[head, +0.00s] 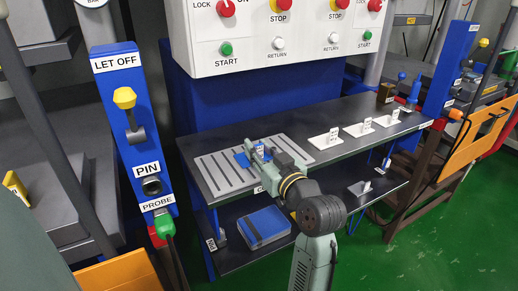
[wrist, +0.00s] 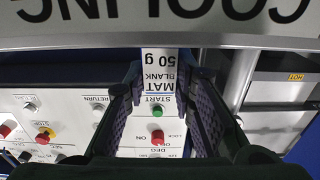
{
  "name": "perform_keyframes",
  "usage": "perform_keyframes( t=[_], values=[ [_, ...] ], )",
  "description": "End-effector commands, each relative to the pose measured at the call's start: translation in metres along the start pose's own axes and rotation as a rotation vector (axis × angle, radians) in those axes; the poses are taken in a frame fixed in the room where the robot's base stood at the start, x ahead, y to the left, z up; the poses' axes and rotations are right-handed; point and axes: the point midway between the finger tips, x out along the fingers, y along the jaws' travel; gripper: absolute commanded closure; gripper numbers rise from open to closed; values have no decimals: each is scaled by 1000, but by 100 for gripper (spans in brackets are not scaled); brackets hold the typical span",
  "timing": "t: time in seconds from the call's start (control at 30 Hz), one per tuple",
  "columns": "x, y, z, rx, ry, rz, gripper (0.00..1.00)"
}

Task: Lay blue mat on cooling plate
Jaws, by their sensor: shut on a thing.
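The blue mat (head: 241,159) shows as a small blue patch beside my gripper in the head view, over the slotted grey cooling plate (head: 215,178) on the bench top. I cannot tell whether it touches the plate. My gripper (head: 258,154) is shut on the mat's upright tag. In the wrist view, the white tag (wrist: 160,68), reading "50 g MAT BLANK" upside down, stands between the fingers of my gripper (wrist: 161,95). The gripper and arm hide part of the mat and the plate's right side.
Several white pieces with upright tags (head: 325,139) stand right along the bench. A blue case (head: 264,227) lies on the lower shelf. The control panel (head: 290,35) rises behind. A blue post (head: 133,120) stands at left, an orange frame (head: 480,140) at right.

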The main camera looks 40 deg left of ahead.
Motion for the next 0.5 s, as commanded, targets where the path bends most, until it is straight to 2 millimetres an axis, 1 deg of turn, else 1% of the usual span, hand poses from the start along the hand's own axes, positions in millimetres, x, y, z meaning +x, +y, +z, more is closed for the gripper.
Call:
perform_keyframes(
  t=[0.1,0.23,0.27,0.5],
  values=[
    [0,0,0,0,0,0,100],
    [0,0,5,0,0,1,100],
    [0,0,4,0,0,1,75],
    [0,0,3,1,0,0,59]
  ],
)
